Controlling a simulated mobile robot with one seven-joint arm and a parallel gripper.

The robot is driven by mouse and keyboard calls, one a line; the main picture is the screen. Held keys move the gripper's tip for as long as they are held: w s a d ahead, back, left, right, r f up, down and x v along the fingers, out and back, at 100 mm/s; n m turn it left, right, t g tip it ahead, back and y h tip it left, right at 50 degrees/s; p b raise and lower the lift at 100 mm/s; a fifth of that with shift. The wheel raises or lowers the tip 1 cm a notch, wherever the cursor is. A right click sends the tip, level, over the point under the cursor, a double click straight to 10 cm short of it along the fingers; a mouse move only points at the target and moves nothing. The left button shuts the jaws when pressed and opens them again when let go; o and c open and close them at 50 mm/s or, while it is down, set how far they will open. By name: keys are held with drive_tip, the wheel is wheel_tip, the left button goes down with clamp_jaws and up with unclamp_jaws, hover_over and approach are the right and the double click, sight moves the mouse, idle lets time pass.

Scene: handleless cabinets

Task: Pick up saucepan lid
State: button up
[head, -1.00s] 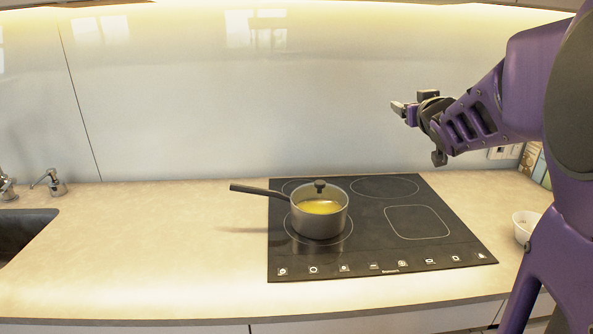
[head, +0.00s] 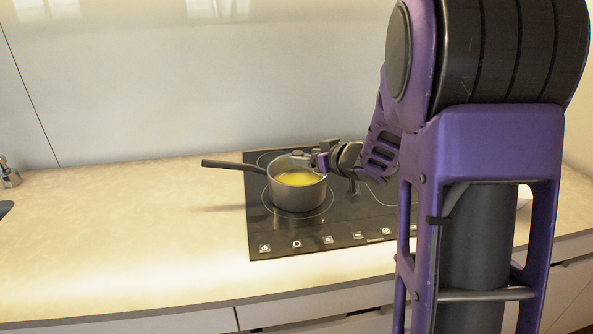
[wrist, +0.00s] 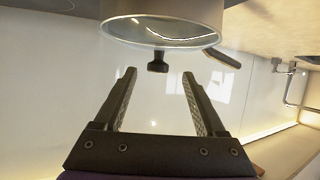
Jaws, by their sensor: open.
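The saucepan lid (head: 298,172) is clear glass with a dark knob. It sits on a grey saucepan (head: 297,194), and yellow contents show through it. In the wrist view the lid (wrist: 165,42) appears upside down at the top, with its knob (wrist: 157,62) just beyond the fingertips and roughly lined up with the gap between them. My gripper (wrist: 159,74) is open with nothing between its fingers. In the head view my gripper (head: 312,159) is at the right side of the knob, at about its height; whether they touch is unclear.
The saucepan stands on a black cooktop (head: 262,237), its long handle (head: 233,165) pointing left. The counter (head: 120,235) to the left is clear. A pale wall (head: 190,90) rises behind. My arm hides much of the right side.

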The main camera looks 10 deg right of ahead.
drive_tip(key=b+x, duration=0.1)
drive_tip(key=x, duration=0.7)
drive_tip(key=shift+w+d+r, duration=0.1)
drive_tip(key=shift+w, duration=0.1)
clamp_jaws()
